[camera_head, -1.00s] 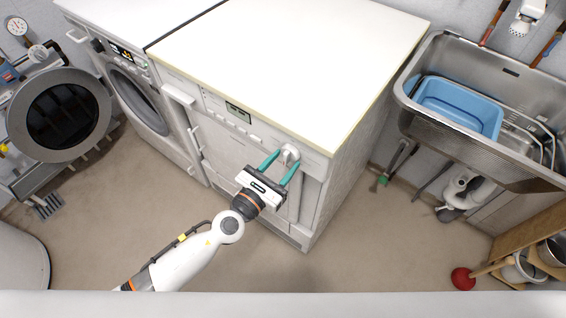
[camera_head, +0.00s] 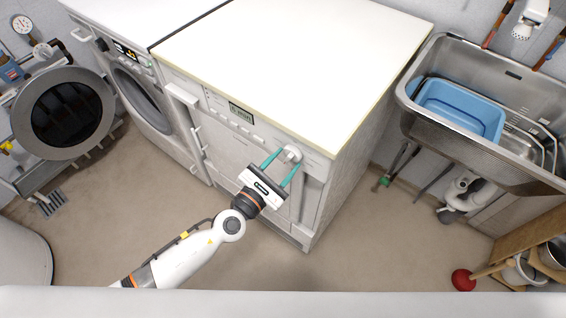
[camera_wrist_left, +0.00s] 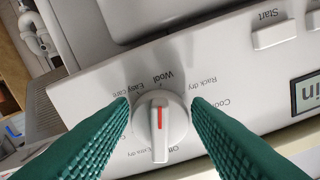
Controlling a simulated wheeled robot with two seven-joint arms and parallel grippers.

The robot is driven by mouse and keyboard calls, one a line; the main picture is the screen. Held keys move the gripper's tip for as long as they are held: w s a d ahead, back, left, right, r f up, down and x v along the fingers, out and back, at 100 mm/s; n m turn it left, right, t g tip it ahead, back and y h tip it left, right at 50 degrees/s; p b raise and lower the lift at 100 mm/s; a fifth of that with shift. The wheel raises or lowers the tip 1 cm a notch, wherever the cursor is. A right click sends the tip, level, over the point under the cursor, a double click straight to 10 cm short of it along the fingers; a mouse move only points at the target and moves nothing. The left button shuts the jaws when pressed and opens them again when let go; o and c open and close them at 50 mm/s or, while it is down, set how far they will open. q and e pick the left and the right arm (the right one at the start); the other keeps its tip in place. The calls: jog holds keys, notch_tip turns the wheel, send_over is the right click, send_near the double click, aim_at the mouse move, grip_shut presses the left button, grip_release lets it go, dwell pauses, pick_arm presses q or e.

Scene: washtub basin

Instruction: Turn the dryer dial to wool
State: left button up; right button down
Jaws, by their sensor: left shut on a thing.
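The dryer dial (camera_head: 292,153) is a white round knob with a raised grip bar on the dryer's front panel. My left gripper (camera_head: 287,161) is shut on it, with one green finger on each side. In the left wrist view the dial (camera_wrist_left: 158,140) sits between the fingertips. Its red mark stands upright in the picture, on the side toward the Wool label (camera_wrist_left: 162,80). Easy care (camera_wrist_left: 125,92) is to the left of Wool and Rack dry (camera_wrist_left: 200,92) to the right. The lower labels are partly hidden by the fingers and dial. My right gripper is not in view.
The white dryer (camera_head: 290,60) has a lit display (camera_head: 241,113) and a Start button (camera_wrist_left: 273,35). A washing machine (camera_head: 135,95) stands to its left. A steel sink (camera_head: 470,150) with a blue basin (camera_head: 460,107) is at the right. The floor in front is clear.

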pick_arm(q)
jog(key=o, duration=1)
jog(key=shift+f, duration=0.1)
jog(key=shift+a, duration=0.1)
jog(key=b+v, duration=0.2)
jog(key=v, duration=1)
jog(key=shift+b, duration=0.35)
